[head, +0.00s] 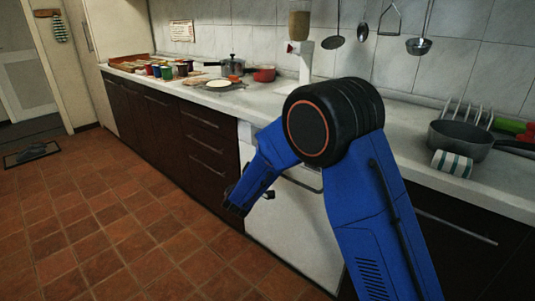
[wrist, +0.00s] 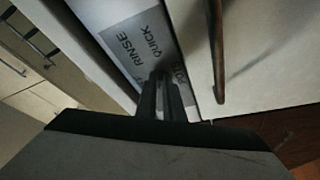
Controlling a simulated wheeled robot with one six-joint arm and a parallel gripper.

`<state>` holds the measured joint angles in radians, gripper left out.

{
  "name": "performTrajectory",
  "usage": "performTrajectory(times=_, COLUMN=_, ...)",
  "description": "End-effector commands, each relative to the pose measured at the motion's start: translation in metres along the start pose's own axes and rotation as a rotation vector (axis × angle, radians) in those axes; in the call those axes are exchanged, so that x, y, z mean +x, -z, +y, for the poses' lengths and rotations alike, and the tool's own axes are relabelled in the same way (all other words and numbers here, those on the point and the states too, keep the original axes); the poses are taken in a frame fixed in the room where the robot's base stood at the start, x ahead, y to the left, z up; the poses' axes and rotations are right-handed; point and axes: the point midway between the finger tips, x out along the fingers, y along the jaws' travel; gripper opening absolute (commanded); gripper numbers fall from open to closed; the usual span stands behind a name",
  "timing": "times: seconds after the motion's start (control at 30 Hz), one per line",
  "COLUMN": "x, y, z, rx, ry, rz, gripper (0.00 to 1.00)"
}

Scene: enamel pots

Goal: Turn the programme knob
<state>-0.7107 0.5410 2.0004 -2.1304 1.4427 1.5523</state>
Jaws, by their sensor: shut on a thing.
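The white dishwasher (head: 300,222) stands under the counter in the head view, partly behind my arm. In the wrist view, its control panel (wrist: 122,28) carries a grey label plate with the words RINSE and QUICK, and a third word is partly covered. My gripper (wrist: 163,85) reaches to this plate, its two dark fingers close together and shut on the programme knob. The knob is almost wholly hidden by the fingers, so its pointer cannot be read. In the head view my gripper (head: 238,203) shows in front of the dishwasher, and the knob is out of sight.
A bar handle (wrist: 217,50) runs along the dishwasher door beside the fingers. Dark drawers (head: 205,145) stand to the left. The counter above holds pots, mugs and a frying pan (head: 460,140).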

Motion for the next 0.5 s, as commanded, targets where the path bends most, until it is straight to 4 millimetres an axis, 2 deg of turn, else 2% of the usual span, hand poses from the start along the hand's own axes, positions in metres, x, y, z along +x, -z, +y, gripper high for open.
performTrajectory(times=0.03, x=-0.0001, y=-0.0029, z=-0.0013, rx=-0.003, ry=0.002, rz=-0.005, gripper=0.15)
performTrajectory(times=0.1, x=-0.0001, y=-0.0025, z=-0.0011, rx=-0.003, ry=0.002, rz=-0.004, gripper=0.27)
performTrajectory(times=0.37, x=-0.0003, y=-0.0011, z=-0.0005, rx=-0.002, ry=0.001, rz=-0.002, gripper=0.27)
performTrajectory(times=0.5, x=-0.0068, y=-0.0006, z=-0.0005, rx=-0.002, ry=0.001, rz=-0.001, gripper=0.27)
